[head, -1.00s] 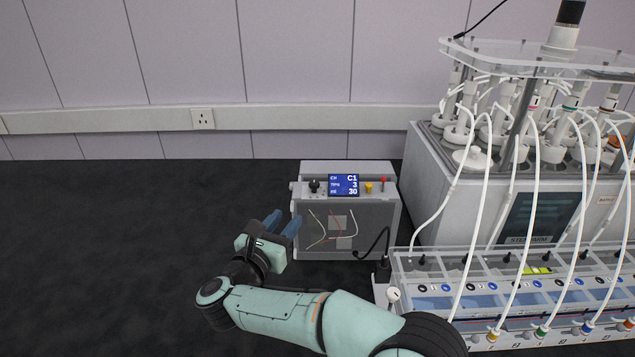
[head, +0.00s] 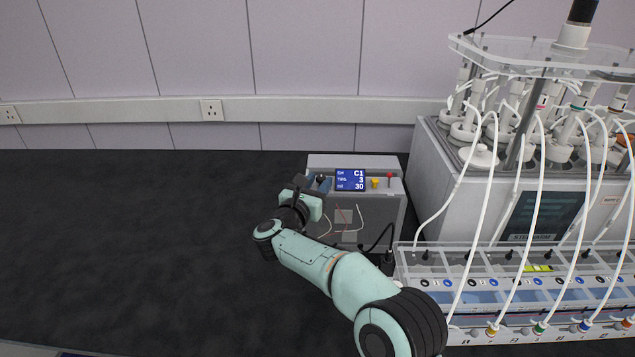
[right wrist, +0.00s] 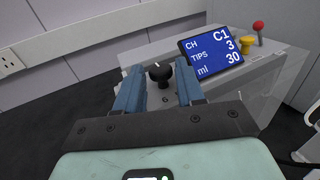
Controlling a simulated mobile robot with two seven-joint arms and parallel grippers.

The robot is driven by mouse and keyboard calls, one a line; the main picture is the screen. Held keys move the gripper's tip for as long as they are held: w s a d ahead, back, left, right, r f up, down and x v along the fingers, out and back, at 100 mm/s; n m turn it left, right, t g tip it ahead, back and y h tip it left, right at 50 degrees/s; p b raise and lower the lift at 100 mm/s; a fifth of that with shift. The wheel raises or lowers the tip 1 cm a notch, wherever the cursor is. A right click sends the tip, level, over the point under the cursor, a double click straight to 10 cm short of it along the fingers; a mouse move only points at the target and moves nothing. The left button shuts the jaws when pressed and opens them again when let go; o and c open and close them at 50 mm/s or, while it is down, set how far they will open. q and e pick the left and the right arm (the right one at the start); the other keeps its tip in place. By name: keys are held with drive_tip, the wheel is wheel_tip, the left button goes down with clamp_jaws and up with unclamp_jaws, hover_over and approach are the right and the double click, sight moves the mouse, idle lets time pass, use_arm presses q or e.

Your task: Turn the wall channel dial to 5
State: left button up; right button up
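The dial (right wrist: 160,74) is a black knob with a white mark, on the top panel of the grey control box (head: 378,215). The mark points up, away from my gripper, in the right wrist view. A small "6" is printed on the near side of the dial. The display (head: 350,180) reads CH C1, TIPS 3, ml 30; it also shows in the right wrist view (right wrist: 217,52). My right gripper (head: 318,184) is open, its blue fingers on either side of the dial with gaps between. In the head view the gripper largely hides the dial. My left gripper is out of view.
A yellow knob (head: 375,183) and a red-topped switch (head: 389,178) stand right of the display. The reactor unit (head: 430,170) and a tray with white tubes (head: 420,272) fill the right side. The dark bench (head: 130,240) is clear on the left.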

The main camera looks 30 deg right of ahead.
clamp_jaws()
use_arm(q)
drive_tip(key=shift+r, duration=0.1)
use_arm(e)
drive_tip(key=shift+g, duration=0.3)
drive_tip(key=shift+w+a+m+g+h+p, duration=0.1)
drive_tip(key=shift+w+m+g+h+p, duration=0.1)
drive_tip(key=shift+m+g+h+p, duration=0.6)
drive_tip(key=m+g+p, duration=0.1)
drive_tip(key=g+p, duration=0.1)
drive_tip(key=m+g+h+p, duration=0.1)
drive_tip(key=g+p, duration=0.1)
drive_tip(key=w+m+g+p, duration=0.1)
drive_tip(key=m+p, duration=0.1)
drive_tip(key=shift+a+r+g+h+p, duration=0.1)
drive_tip(key=shift+r+g+h+p, duration=0.2)
drive_tip(key=shift+r+g, duration=0.1)
drive_tip(key=m+g+p, duration=0.2)
drive_tip(key=g+p, duration=0.1)
drive_tip(key=p, duration=0.2)
drive_tip(key=shift+w, duration=0.15)
drive_tip(key=shift+f+g+p, duration=0.25)
drive_tip(key=shift+g+p, duration=0.15)
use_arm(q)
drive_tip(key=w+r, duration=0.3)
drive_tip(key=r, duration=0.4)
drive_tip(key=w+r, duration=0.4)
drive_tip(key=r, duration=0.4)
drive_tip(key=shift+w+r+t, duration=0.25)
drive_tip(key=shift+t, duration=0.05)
